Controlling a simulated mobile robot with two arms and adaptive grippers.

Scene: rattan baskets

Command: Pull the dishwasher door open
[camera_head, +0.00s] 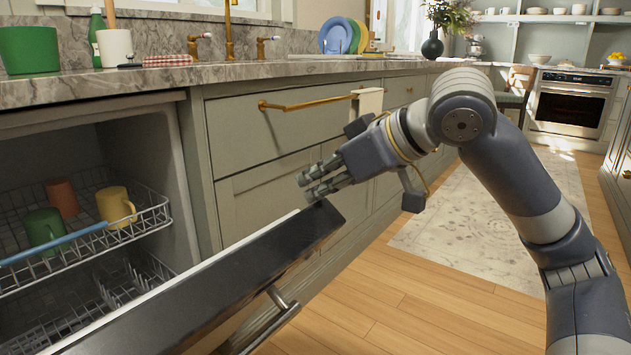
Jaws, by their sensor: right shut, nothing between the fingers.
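The dishwasher door (215,293) is tilted partly down, leaving the dishwasher's inside open at the left. Its bar handle (272,322) shows on the door's outer side, low in the view. My right gripper (309,187) is shut and empty, just above the top corner at the door's far end; I cannot tell whether it touches the door. The wire racks inside hold a yellow mug (115,206), a green mug (43,227) and an orange cup (62,198). My left gripper is not in view.
Grey-green cabinets (262,140) with a brass towel bar (300,105) stand beside the dishwasher under a marble counter (290,70). A green pot (29,50) stands on the counter. The wooden floor (390,305) in front is clear, with a pale rug (470,222) farther off.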

